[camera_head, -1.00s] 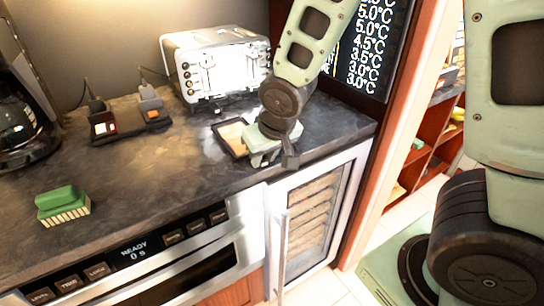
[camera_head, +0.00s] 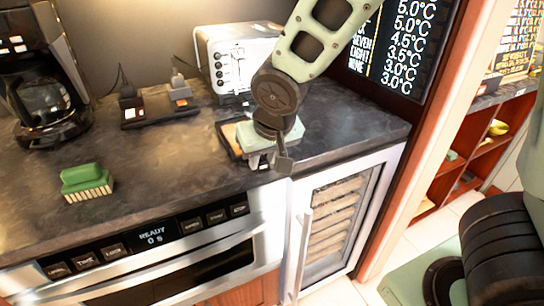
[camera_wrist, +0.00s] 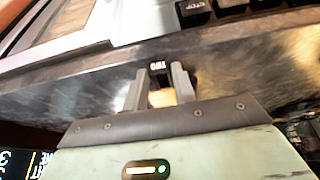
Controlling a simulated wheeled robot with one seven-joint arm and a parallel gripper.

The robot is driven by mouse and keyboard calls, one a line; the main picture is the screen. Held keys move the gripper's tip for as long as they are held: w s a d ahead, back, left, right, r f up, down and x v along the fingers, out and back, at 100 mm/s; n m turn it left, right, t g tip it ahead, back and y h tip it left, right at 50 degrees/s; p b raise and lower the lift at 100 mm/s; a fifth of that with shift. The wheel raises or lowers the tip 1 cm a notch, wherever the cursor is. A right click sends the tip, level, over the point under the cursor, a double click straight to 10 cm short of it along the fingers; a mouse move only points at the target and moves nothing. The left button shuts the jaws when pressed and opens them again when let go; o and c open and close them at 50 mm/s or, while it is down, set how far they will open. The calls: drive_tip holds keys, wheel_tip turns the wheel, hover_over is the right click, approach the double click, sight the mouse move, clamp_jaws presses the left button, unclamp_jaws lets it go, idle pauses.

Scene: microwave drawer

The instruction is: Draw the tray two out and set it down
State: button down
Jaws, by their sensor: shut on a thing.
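Tray two (camera_head: 229,134) is a shallow tray with a dark rim and a tan inside. It shows at the counter, in front of the silver appliance, partly hidden by my gripper (camera_head: 272,158). My gripper (camera_wrist: 158,80) is shut on the tray's near side, with a tan patch showing between the fingers. I cannot tell whether the tray rests on the counter or is a little above it.
A silver appliance (camera_head: 230,55) stands behind the tray. A dark charging block (camera_head: 160,115), a green brush (camera_head: 87,180) and a coffee maker (camera_head: 45,95) stand to the left. The counter (camera_head: 150,165) between them is clear. A glass-fronted cooler (camera_head: 335,220) is below the front edge.

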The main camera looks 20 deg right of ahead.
drive_tip(key=shift+s+a+b, duration=0.2)
drive_tip(key=shift+a+b, duration=0.25)
drive_tip(key=shift+a, duration=3.25)
drive_tip(key=shift+s+a+b, duration=0.2)
drive_tip(key=shift+a+b, duration=0.2)
drive_tip(key=shift+a, duration=3.3)
drive_tip(key=c, duration=1.1)
unclamp_jaws()
drive_tip(key=shift+o, duration=0.2)
drive_tip(key=shift+r, duration=0.1)
drive_tip(key=v, duration=1.7)
drive_tip(key=s+d+f+n+g+p, duration=0.4)
drive_tip(key=s+d+f+n+p, duration=0.2)
drive_tip(key=s+d+f, duration=0.3)
drive_tip(key=s+d+n, duration=0.1)
drive_tip(key=s+d, duration=0.1)
drive_tip(key=s, duration=0.2)
drive_tip(key=shift+s+d+f, duration=0.15)
drive_tip(key=shift+d+f, duration=0.1)
drive_tip(key=shift+f, duration=0.1)
